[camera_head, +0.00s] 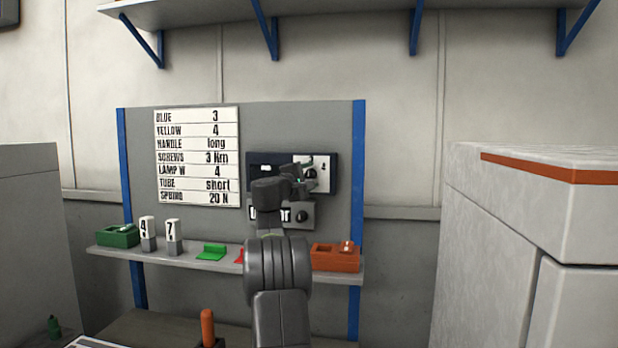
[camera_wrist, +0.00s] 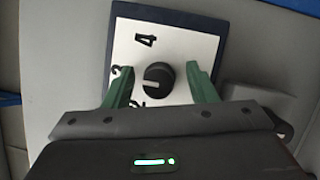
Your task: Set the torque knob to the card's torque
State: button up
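The card (camera_head: 196,157) hangs on the grey panel in the head view. Its rows read BLUE 3, YELLOW 4, HANDLE long, SCREWS 3 Nm, LAMP W 4, TUBE short and SPRING 20 N. The torque knob (camera_wrist: 158,79) is round and black on a white dial plate (camera_wrist: 188,48). The wrist view shows the numbers 4, 3 and part of a 2 beside it. In the head view my gripper (camera_head: 309,176) partly hides the dark unit (camera_head: 263,159).
A shelf (camera_head: 205,264) below the panel holds a green box (camera_head: 118,235), two numbered blocks marked 4 and 7, a green piece (camera_head: 212,252) and an orange box (camera_head: 335,257). A lower grey box (camera_head: 300,215) sits under the dark unit. A white cabinet (camera_head: 500,210) stands right.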

jog(key=b+v, duration=0.6)
jog(key=v, duration=0.8)
jog(key=shift+w+r, duration=0.1)
jog(key=shift+r, duration=0.05)
jog(key=p+x, duration=0.5)
jog(key=x, duration=0.7)
jog(key=shift+w+d+r+p, duration=0.1)
jog(key=shift+w+d+p, duration=0.15)
jog(key=shift+p, duration=0.1)
jog(key=shift+w+d, duration=0.3)
jog(key=shift+w, duration=0.2)
